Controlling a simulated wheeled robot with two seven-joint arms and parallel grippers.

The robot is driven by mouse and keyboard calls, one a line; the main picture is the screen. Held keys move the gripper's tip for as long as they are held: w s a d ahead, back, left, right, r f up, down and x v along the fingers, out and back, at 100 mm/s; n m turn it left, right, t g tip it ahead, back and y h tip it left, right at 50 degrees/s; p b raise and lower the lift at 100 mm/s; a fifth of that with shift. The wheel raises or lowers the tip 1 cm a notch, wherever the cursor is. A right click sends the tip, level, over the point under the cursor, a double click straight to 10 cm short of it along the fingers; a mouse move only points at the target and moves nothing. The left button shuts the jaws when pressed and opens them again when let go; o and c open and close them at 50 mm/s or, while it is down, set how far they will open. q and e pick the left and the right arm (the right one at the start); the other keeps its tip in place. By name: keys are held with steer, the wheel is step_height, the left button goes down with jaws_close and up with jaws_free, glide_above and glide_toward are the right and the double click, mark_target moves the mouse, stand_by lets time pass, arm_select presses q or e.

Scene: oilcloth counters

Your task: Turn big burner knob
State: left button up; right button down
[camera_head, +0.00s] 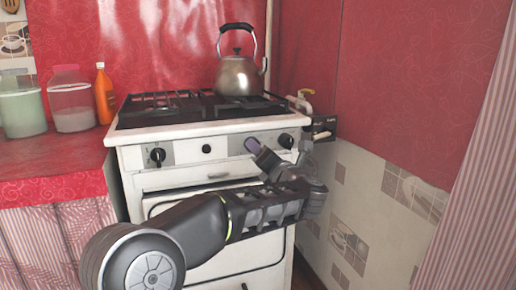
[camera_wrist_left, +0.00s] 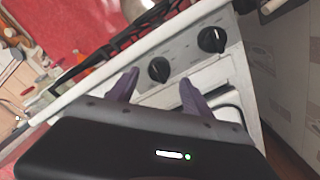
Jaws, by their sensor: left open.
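The white stove's front panel carries black round knobs. The head view shows a left knob (camera_head: 157,155), a small middle one (camera_head: 206,149) and a right one (camera_head: 286,140). My left gripper (camera_head: 278,150) is open in front of the panel's right part. In the left wrist view its two purple fingers (camera_wrist_left: 158,84) point at the panel, with one knob (camera_wrist_left: 159,69) lying between and just beyond the tips. Another knob (camera_wrist_left: 212,39) sits to its right, nearer the stove's corner. No contact is clear. The panel markings are too small to read. My right gripper is not in view.
A metal kettle (camera_head: 238,76) stands on the stove's back right. Jars (camera_head: 70,103) and an orange bottle (camera_head: 104,94) stand on the red counter (camera_head: 50,160) at left. A tiled wall (camera_head: 375,200) is close on the stove's right. An oven handle (camera_head: 218,176) lies below the panel.

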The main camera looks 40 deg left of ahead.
arm_select(q)
steer(key=v, duration=0.4)
steer(key=shift+p, duration=0.3)
steer(key=shift+w+a, duration=0.1)
